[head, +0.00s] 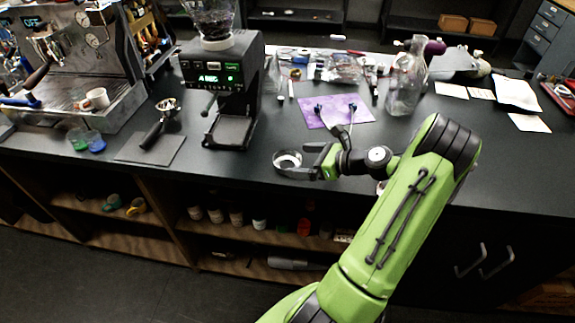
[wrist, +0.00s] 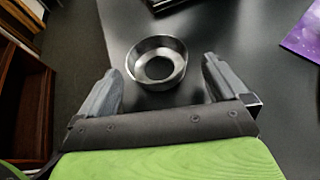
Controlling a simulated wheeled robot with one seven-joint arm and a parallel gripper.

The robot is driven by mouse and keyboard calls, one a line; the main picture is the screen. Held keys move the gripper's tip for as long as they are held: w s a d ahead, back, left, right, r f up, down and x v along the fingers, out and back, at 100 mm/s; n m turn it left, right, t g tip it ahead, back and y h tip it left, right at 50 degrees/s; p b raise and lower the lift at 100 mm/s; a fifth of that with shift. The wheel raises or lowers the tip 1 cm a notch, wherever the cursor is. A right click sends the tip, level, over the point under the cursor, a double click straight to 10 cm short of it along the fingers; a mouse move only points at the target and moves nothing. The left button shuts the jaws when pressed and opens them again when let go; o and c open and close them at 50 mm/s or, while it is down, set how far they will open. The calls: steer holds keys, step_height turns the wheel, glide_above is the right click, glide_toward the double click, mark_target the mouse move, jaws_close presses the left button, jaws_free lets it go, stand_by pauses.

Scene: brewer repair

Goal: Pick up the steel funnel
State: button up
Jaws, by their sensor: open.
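The steel funnel (wrist: 176,47) is a short, round, ring-like metal piece with a wide rim and a dark opening. It rests on the black counter near its front edge. In the head view the funnel (head: 286,158) lies just left of my gripper (head: 318,162). In the wrist view my gripper (wrist: 164,88) is open, with one finger on each side of the funnel's near part. The fingers look apart from it, and nothing is held. No part of the funnel's rim is hidden in the wrist view.
A grinder (head: 226,85) stands left of the funnel, with a portafilter (head: 160,125) on a dark mat (head: 133,150) further left. A purple cloth (head: 365,112) lies behind my gripper. A glass vessel (head: 404,85) stands behind to the right. Counter around the funnel is clear.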

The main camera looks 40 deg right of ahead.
mark_target(277, 160)
steer(key=x, duration=0.2)
steer(key=b+x, duration=0.1)
steer(key=x, duration=0.1)
steer(key=shift+w+a+f, duration=0.15)
steer(key=shift+w+a, duration=0.05)
steer(key=shift+a, duration=0.1)
steer(key=shift+w+a+f, duration=0.1)
steer(key=shift+w, duration=0.35)
steer(key=shift+s, duration=0.1)
steer(key=shift+c, duration=0.6)
steer(key=c, duration=0.8)
